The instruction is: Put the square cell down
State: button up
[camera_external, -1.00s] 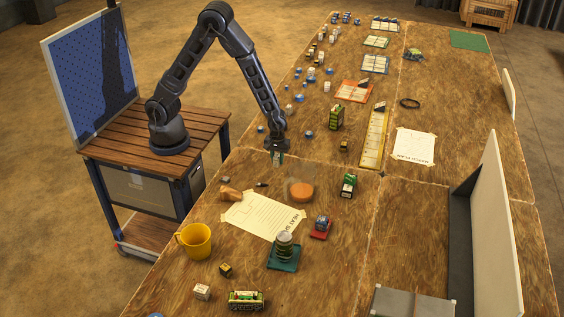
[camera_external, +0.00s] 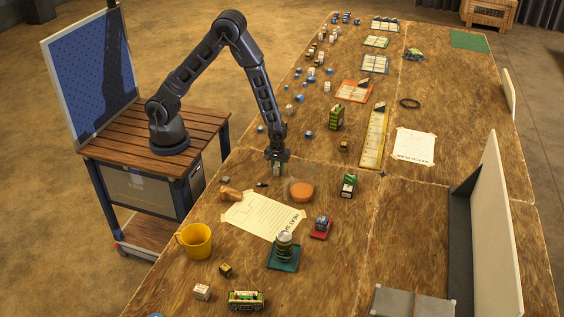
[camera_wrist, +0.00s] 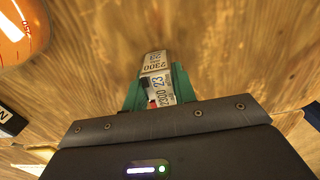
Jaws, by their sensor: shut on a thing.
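My gripper (camera_external: 276,158) points down over the wooden table (camera_external: 225,175), just behind an orange round piece (camera_external: 301,192). It is shut on a small square cell (camera_external: 277,170). In the wrist view the cell (camera_wrist: 157,70) is pale with dark print reading "2300" and "23", and it sits between green fingers (camera_wrist: 158,92). In the outside view the cell is tiny and partly covered by the fingers. I cannot tell whether its lower end touches the table.
A taped paper sheet (camera_external: 262,216), a tan piece (camera_external: 230,195) and a green-and-black battery (camera_external: 348,185) lie nearby. A yellow mug (camera_external: 195,241) stands at front left. A yellow strip tray (camera_external: 374,140) lies right. Several small cells lie behind my gripper.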

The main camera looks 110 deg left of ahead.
jog(key=o, duration=1.1)
jog(key=shift+c, duration=0.2)
notch_tip(320, 180, up, 13)
notch_tip(320, 180, up, 10)
jog(key=m+t, duration=0.1)
jog(key=m, duration=0.3)
send_over(277, 165)
jog(key=s+d, duration=0.2)
jog(key=s, duration=0.1)
jog(key=s+d+r+m+t, duration=0.1)
jog(key=s+d+r+m, duration=0.1)
jog(key=s+r+m, duration=0.5)
jog(key=s+d+r+m+t, duration=0.2)
jog(key=s+r+m, duration=0.5)
jog(key=s+r, duration=0.7)
jog(key=s, duration=0.5)
jog(key=shift+r+t, duration=0.2)
jog(key=shift+t, duration=0.1)
